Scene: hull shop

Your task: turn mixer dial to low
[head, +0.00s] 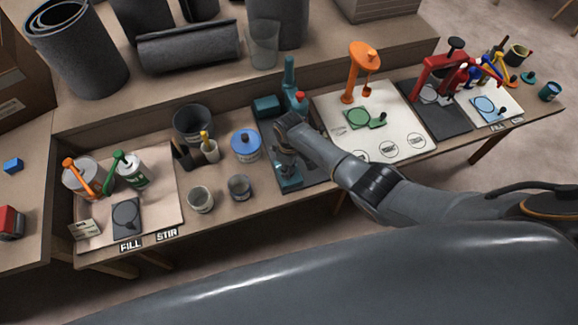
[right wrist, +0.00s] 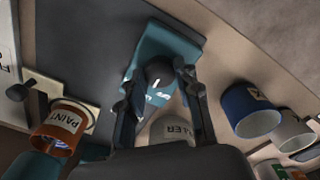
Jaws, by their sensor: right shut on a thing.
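The teal mixer (head: 289,181) stands on a dark mat near the bench's front edge in the head view, partly hidden by my right arm. In the right wrist view its teal base (right wrist: 178,45) carries a dark rounded dial (right wrist: 158,74) with white marks. My right gripper (right wrist: 160,98) is shut on the dial, one finger on each side. In the head view this gripper (head: 287,162) is low over the mixer's front. The dial's setting is too small to read. My left gripper is in neither view.
A blue-lidded tin (head: 246,145) and open cups (head: 201,199) stand left of the mixer. A white board (head: 395,115) with an orange stand (head: 359,72) lies to its right. In the right wrist view, an orange paint can (right wrist: 60,125) and a blue can (right wrist: 250,110) flank the gripper.

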